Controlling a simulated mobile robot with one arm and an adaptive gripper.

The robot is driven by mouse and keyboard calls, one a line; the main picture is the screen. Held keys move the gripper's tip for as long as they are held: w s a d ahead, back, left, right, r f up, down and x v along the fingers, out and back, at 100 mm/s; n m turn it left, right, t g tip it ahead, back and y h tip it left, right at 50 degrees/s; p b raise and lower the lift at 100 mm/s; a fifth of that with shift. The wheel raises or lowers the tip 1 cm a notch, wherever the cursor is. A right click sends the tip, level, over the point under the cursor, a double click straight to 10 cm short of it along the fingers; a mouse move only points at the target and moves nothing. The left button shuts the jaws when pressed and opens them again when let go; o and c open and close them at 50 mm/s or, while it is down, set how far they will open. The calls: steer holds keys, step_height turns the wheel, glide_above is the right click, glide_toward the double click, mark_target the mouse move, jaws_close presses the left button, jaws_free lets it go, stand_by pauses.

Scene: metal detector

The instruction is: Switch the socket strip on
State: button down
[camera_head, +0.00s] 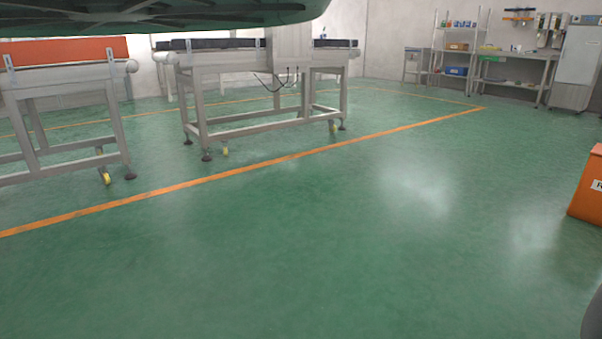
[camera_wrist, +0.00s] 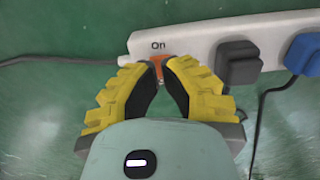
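The socket strip (camera_wrist: 197,46) is white and lies across the top of the wrist view, with "On" printed near its left end. Its small orange switch (camera_wrist: 157,61) sits just below that word, partly hidden by my fingertips. My gripper (camera_wrist: 161,67) has yellow fingers with dark inner pads. Its tips are close together at the switch, with a narrow gap between them. I cannot tell whether they touch the switch or are fully shut. The head view shows neither the strip nor my gripper.
A grey plug (camera_wrist: 238,63) and a blue plug (camera_wrist: 303,54) sit in the strip, with cords hanging below. Conveyor frames (camera_head: 262,120) stand at the left of the head view. An orange box (camera_head: 588,190) is at the right edge. The green floor between is clear.

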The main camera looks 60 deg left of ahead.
steer(key=shift+a+f+b, duration=0.1)
steer(key=shift+f+b, duration=1.35)
steer(key=shift+f, duration=0.1)
stand_by(0.6)
steer(key=shift+r, duration=0.1)
step_height(320, 180, up, 7)
steer(key=p, duration=0.7)
steer(key=shift+w, duration=0.1)
